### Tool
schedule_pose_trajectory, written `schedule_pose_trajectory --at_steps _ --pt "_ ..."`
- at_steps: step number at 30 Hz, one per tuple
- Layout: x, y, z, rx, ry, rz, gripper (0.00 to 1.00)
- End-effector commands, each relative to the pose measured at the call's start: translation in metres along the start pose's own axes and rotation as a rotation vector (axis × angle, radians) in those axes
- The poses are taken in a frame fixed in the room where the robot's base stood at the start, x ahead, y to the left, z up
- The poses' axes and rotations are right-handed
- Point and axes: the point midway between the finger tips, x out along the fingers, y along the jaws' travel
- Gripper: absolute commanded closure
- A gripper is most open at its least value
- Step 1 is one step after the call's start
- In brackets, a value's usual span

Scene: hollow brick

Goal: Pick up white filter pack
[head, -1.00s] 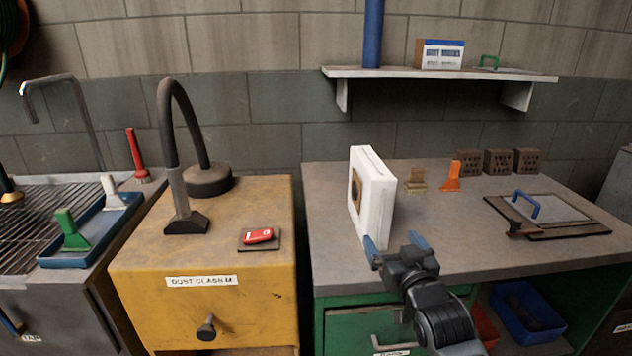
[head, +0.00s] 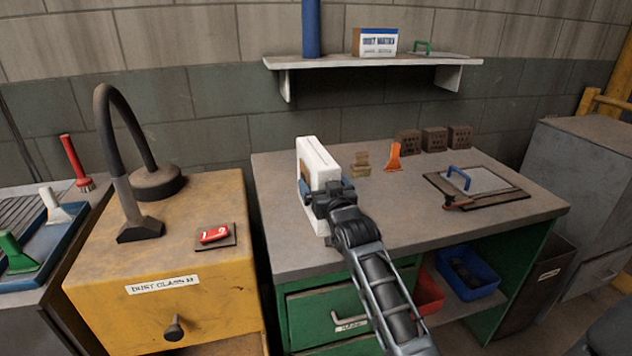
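The white filter pack (head: 321,160) is a thick white block with a brownish patch on its left face, standing upright near the left side of the grey bench top (head: 400,215). My gripper (head: 326,188) is at the pack's near side, with blue fingertips showing to its left and right. The fingers straddle the pack. I cannot tell whether they press on it. My gripper and wrist hide part of the pack's near side. Its lower edge appears to be on the bench.
A tan block (head: 361,164), an orange brush (head: 393,157) and brown hollow bricks (head: 434,139) are behind and right. A board with a blue handle (head: 459,178) lies further right. A shelf (head: 372,62) hangs above.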

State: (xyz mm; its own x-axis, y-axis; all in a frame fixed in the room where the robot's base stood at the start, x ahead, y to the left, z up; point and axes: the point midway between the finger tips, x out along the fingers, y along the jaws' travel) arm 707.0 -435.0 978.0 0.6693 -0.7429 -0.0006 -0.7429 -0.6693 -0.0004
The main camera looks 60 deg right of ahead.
Motion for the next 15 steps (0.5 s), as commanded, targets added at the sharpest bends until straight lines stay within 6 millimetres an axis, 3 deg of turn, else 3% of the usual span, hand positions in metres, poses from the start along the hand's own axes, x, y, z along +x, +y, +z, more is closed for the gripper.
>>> schedule_pose_trajectory --at_steps 6,15 --pt "0.0008 -0.0003 0.0002 0.0 0.0 0.0 0.02" --pt "0.0006 -0.0004 0.0001 0.0 0.0 -0.001 0.3"
